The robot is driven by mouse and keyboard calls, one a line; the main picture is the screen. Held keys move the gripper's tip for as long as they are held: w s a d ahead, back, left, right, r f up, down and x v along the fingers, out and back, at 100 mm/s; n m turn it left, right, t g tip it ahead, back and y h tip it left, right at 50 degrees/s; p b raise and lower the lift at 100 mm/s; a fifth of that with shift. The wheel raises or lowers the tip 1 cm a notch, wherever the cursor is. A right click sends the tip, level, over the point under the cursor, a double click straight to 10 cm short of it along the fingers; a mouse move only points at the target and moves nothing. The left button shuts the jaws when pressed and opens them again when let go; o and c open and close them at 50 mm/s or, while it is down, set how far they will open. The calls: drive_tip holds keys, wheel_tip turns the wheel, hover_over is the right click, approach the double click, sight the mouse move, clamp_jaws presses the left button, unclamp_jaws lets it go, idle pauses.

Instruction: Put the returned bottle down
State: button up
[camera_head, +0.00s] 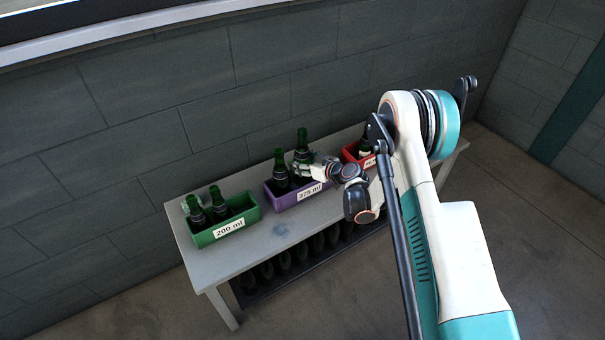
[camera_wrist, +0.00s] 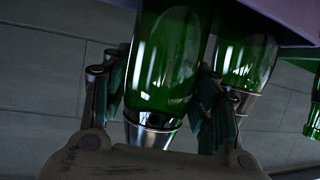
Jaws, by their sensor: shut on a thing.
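My gripper (camera_head: 310,166) is at the purple crate (camera_head: 298,200) labelled 375 ml. In the wrist view my gripper (camera_wrist: 160,100) is shut on a dark green glass bottle (camera_wrist: 168,60) with a silver band. This bottle (camera_head: 301,140) shows in the head view, its top higher than that of its neighbour. Its lower part is hidden, so I cannot tell whether it touches the crate floor. Another green bottle (camera_head: 280,172) stands in the left of the purple crate; a second bottle also shows close behind in the wrist view (camera_wrist: 243,62).
A green crate (camera_head: 240,217) labelled 200 ml, with bottles, stands left on the grey table (camera_head: 205,265). A red crate (camera_head: 350,152) with a bottle stands right, partly behind my arm. The block wall is close behind.

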drive_tip(key=shift+f+b, duration=0.75)
drive_tip(key=shift+f, duration=1.4)
drive_tip(key=shift+f, duration=0.1)
drive_tip(key=o, duration=1.2)
drive_tip(key=shift+c, duration=0.2)
